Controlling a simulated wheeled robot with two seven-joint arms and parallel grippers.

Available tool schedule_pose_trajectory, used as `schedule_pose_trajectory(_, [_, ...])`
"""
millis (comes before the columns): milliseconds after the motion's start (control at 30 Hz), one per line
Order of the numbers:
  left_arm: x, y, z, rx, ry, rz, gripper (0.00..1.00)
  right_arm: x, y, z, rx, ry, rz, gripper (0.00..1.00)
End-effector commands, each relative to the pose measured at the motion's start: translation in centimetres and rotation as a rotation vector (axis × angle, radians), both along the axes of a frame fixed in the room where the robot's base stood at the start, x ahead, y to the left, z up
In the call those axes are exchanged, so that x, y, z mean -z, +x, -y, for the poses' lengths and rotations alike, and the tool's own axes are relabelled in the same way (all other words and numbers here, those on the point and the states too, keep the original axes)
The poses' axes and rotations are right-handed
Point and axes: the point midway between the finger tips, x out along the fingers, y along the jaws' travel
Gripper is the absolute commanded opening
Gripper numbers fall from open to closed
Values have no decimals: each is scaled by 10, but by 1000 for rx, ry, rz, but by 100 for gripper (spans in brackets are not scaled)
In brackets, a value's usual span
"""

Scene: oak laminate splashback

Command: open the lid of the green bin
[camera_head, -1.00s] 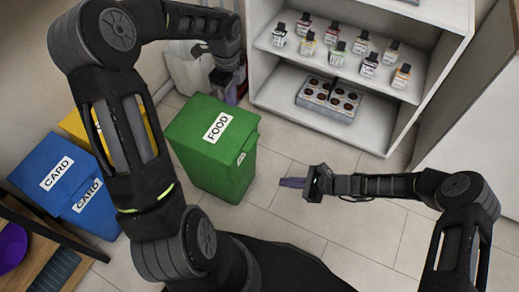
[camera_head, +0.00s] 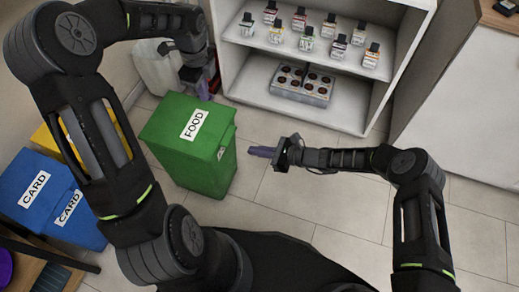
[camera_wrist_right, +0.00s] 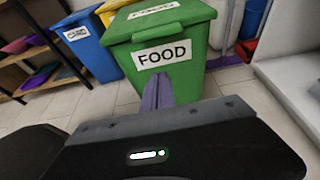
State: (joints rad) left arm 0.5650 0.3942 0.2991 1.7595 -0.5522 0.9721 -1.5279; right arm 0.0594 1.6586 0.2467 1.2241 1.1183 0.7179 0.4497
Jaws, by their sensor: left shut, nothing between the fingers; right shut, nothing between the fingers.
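The green bin (camera_head: 205,165) stands on the tiled floor with its lid (camera_head: 188,122) down; the lid carries a FOOD label. In the right wrist view the bin (camera_wrist_right: 188,82) is straight ahead, with a FOOD label on its front. My right gripper (camera_head: 262,151) is shut and empty, to the right of the bin and apart from it in the head view. Its purple fingers (camera_wrist_right: 158,92) point at the bin's front in the wrist view. My left gripper (camera_head: 204,90) is shut and empty behind the bin, near the shelf unit.
A blue CARD bin (camera_head: 40,190) and a yellow bin (camera_head: 45,138) stand left of the green bin. A white bin (camera_head: 155,70) is behind it. A white shelf unit (camera_head: 345,118) holds several bottles and a grey tray (camera_head: 300,88). Floor right of the bin is clear.

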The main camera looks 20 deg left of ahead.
Motion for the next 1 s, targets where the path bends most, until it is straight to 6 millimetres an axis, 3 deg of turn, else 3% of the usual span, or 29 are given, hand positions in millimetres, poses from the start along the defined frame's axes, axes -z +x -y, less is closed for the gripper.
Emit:
schedule_pose_trajectory(400, [0,0,0,0,0,0,0,21,-2,-68,-2,0,3,0])
schedule_pose_trajectory(700, [0,0,0,0,0,0,0,-14,-2,-65,-2,0,3,0])
schedule_pose_trajectory(1000, [0,0,0,0,0,0,0,-17,-2,-65,-2,0,2,0])
